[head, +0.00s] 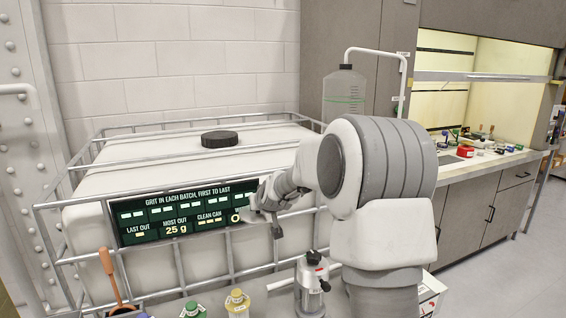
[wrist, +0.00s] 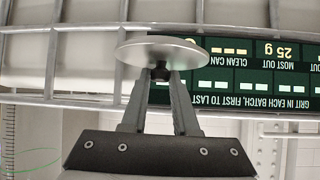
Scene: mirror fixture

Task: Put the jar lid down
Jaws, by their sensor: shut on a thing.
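The jar lid is a round, shiny metal disc (wrist: 150,54) with a dark knob in the wrist view. My gripper (wrist: 160,80) is shut on the knob, with the disc beyond the fingertips. In the head view my gripper (head: 258,197) is in front of the dark green sign on the caged tank, and the lid (head: 267,222) shows small and grey at its end. The lid is held in the air, apart from any surface I can make out. I cannot make out an open jar in either view.
A white caged tank (head: 110,165) with a black cap (head: 220,139) stands behind my gripper. Its sign (head: 145,228) hangs on the front bars. A metal dispenser (head: 312,288), a yellow bottle (head: 237,304) and an orange-handled tool (head: 110,275) stand along the lower edge.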

